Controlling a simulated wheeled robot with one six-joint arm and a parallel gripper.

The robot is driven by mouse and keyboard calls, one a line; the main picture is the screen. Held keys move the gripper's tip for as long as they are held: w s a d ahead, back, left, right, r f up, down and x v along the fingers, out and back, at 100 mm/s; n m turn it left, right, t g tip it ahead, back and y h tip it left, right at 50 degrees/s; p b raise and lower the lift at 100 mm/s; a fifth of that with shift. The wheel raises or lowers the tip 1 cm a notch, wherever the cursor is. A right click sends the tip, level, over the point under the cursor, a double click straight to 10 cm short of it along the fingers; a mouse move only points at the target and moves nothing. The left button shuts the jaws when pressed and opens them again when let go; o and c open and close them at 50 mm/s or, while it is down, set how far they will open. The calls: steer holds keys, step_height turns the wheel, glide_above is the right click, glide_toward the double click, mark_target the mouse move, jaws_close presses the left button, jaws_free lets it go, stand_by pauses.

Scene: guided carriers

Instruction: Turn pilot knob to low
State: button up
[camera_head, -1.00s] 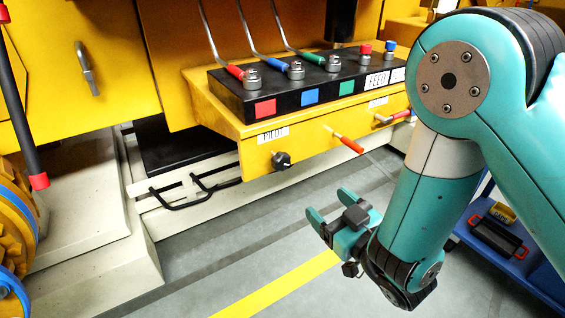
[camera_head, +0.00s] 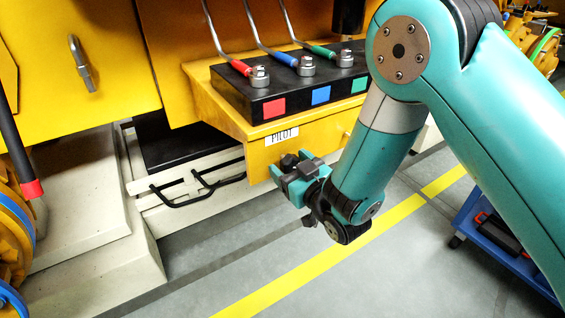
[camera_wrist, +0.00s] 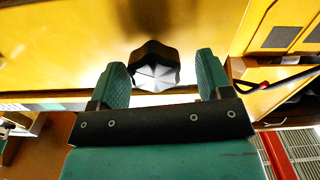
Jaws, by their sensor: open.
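The pilot knob (camera_wrist: 155,68) is a dark, faceted knob on the yellow panel. In the wrist view it sits between and just beyond the fingertips of my gripper (camera_wrist: 160,75). A bright face of the knob points toward the camera. The fingers stand apart on either side of it, with a gap to each side. In the head view my gripper (camera_head: 285,178) is at the yellow front panel, below the white PILOT label (camera_head: 282,137). There the gripper hides most or all of the knob. I cannot read the knob's setting.
A black box (camera_head: 240,100) with red, blue and green squares and several levers sits above the panel. A black handle bar (camera_head: 200,185) sticks out at lower left. A blue cart (camera_head: 490,240) stands at right. The floor below the gripper is clear.

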steer(key=shift+w+d, duration=0.1)
steer(key=shift+d, duration=0.05)
steer(key=shift+c, duration=0.2)
steer(key=c, duration=0.9)
steer(key=shift+b, duration=0.4)
